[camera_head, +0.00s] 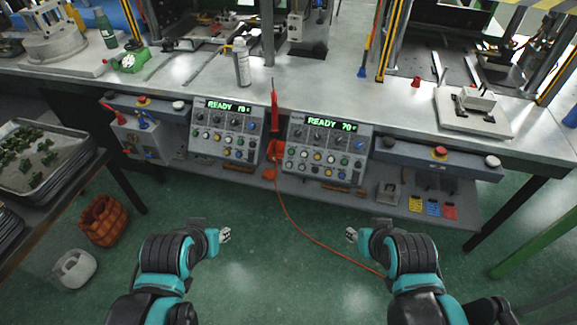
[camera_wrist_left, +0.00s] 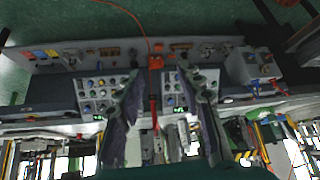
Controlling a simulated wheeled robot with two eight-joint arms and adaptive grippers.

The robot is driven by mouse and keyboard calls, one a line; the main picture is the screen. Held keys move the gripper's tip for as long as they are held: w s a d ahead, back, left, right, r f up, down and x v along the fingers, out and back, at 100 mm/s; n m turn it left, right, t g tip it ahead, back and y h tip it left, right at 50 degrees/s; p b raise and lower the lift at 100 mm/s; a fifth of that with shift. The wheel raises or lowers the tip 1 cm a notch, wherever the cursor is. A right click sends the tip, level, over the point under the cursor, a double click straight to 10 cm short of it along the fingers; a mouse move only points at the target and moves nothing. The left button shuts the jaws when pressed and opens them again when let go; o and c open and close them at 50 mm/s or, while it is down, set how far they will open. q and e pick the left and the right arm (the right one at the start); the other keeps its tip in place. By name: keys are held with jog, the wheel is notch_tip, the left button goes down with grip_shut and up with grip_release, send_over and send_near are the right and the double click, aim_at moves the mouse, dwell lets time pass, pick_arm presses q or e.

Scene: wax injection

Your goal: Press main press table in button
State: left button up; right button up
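The press table's front edge carries two grey button bars. The left bar has a red button (camera_head: 143,101) and a white button (camera_head: 178,105). The right bar has a red button (camera_head: 440,152) and a white button (camera_head: 492,160). No readable label shows which is the "table in" button. Two control panels (camera_head: 225,130) (camera_head: 325,150) between the bars show green "READY" displays and several small knobs and buttons. My left gripper (camera_head: 225,235) is in front of the table, apart from it; its fingers stand apart and empty in the left wrist view (camera_wrist_left: 163,75). My right gripper (camera_head: 352,234) is also clear of the table; its finger gap is too small to tell.
A red tool (camera_head: 274,105) with an orange cable (camera_head: 300,225) hangs between the panels. A white spray bottle (camera_head: 242,62) stands on the worktop. A side table with a tray (camera_head: 70,175) and a brown basket (camera_head: 102,218) are at left.

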pick_arm(q)
grip_shut()
dwell(1.0)
